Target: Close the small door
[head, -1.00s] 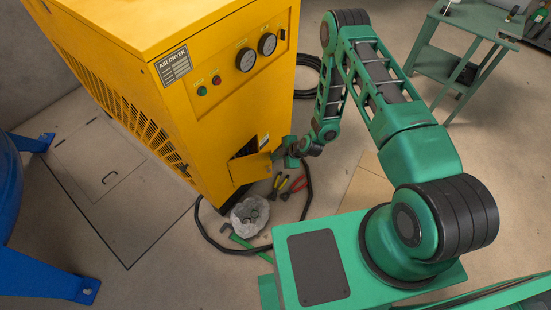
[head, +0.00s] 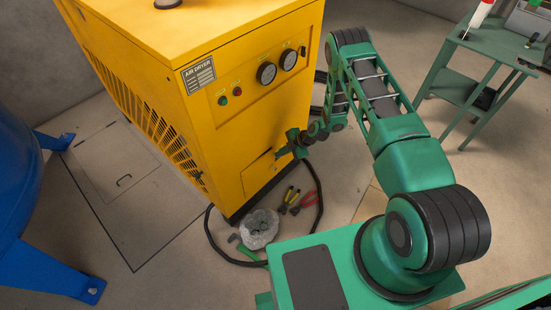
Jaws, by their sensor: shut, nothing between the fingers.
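The small door (head: 258,176) is a yellow panel low on the front of the yellow air dryer (head: 245,125). It lies flush or nearly flush with the front, with thin dark lines at its edges. A small gap at its right side cannot be ruled out. My gripper (head: 279,154) is shut and empty, at the door's upper right. I cannot tell whether it touches the door. My gripper and wrist hide part of the door's right edge.
A black hose (head: 318,200) loops on the floor before the dryer. Pliers (head: 292,197) and a crumpled bag (head: 259,228) lie inside the loop. A green table (head: 465,98) stands at the right, a blue tank (head: 15,185) at the left. The floor hatch (head: 118,172) is shut.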

